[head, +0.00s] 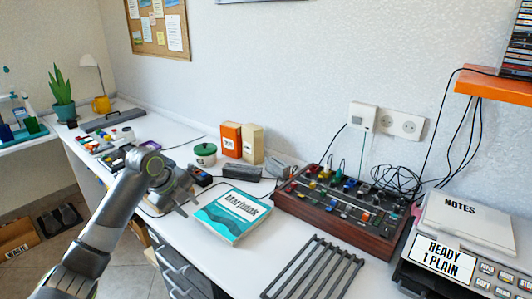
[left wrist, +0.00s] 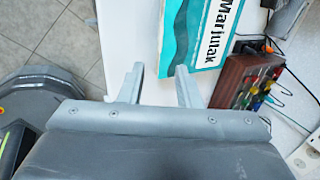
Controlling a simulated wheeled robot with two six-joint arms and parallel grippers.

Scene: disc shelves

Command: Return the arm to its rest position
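My left arm reaches in from the lower left in the head view. Its gripper (head: 187,205) hangs over the white desk, just left of a teal and white book labelled "Marjutak" (head: 233,215). In the left wrist view the two fingers of the left gripper (left wrist: 160,70) stand apart with nothing between them. The book (left wrist: 196,35) lies just beyond the fingertips there, to the right; I cannot tell whether they touch it. My right gripper is in neither view.
A mixer with coloured knobs (head: 335,212) and a dark slatted rack (head: 312,270) are right of the book. Orange (head: 231,139) and cream (head: 252,144) boxes stand behind it. A printer (head: 465,255) is at far right, below an orange shelf (head: 495,87).

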